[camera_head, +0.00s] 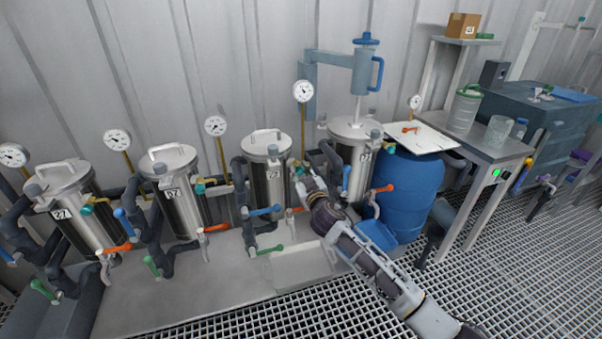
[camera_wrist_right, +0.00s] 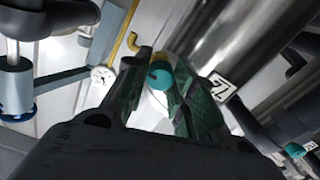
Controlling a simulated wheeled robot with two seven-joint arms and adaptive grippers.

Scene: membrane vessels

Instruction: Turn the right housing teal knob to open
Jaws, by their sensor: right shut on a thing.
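Several steel housings stand in a row in the head view. My right gripper (camera_head: 304,175) is at the right side of the third housing from the left (camera_head: 267,180), between it and the rightmost housing (camera_head: 352,160). In the right wrist view my right gripper (camera_wrist_right: 160,98) has its fingers on either side of a round teal knob (camera_wrist_right: 159,74) and is shut on it. In the head view the gripper mostly hides that knob. The rightmost housing has its own teal knob (camera_head: 376,134) at its upper right. My left gripper is not in view.
Dark pipes with orange (camera_head: 382,188), blue (camera_head: 264,210) and green (camera_head: 270,249) handles crowd the housings' fronts. A blue barrel (camera_head: 405,195) with a white board (camera_head: 425,141) on top stands to the right.

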